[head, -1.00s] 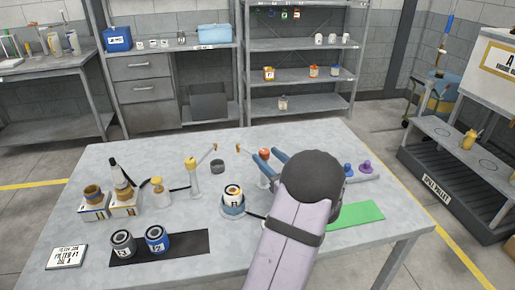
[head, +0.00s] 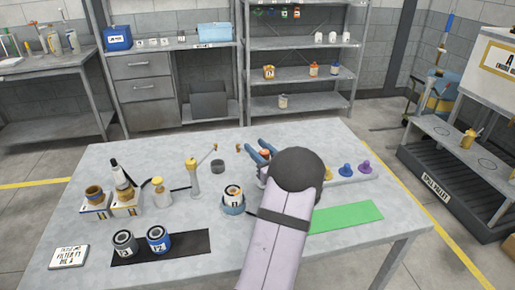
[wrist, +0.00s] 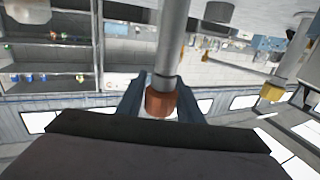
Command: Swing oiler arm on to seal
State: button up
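A post with a red-orange knob (head: 265,154) stands mid-table. My gripper (head: 259,148) has its blue fingers on either side of this knob. In the wrist view, upside down, the knob (wrist: 160,101) on its grey post sits between the fingertips (wrist: 160,88); I cannot tell whether they touch it. A small brown tip (head: 239,148) shows just left of the fingers. A dark grey ring (head: 217,166), perhaps the seal, lies left of the gripper. A second post with a yellow knob (head: 192,164) has an arm reaching toward the ring; I cannot tell which post is the oiler.
A can marked 11 (head: 232,191) sits in a blue holder left of my arm. Two cans (head: 158,240) stand on a black mat (head: 195,245). The front middle is clear.

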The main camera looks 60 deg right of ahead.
grip_shut()
jog(key=shift+w+a+r+n+t+y+p, duration=0.1)
jog(key=shift+a+n+t+y+p, duration=0.2)
jog(key=shift+n+y, duration=0.65)
jog(key=shift+w+a+n+t+y+p, duration=0.15)
jog(key=shift+n+t+y, duration=0.35)
jog(key=shift+y, duration=0.75)
jog(key=shift+s, duration=0.1)
jog(key=shift+o, duration=2.4)
grip_release()
jog(key=s+a+b, duration=0.1)
jog(key=s, duration=0.6)
jog(key=shift+s+a+b, duration=0.15)
jog(key=shift+b, duration=0.15)
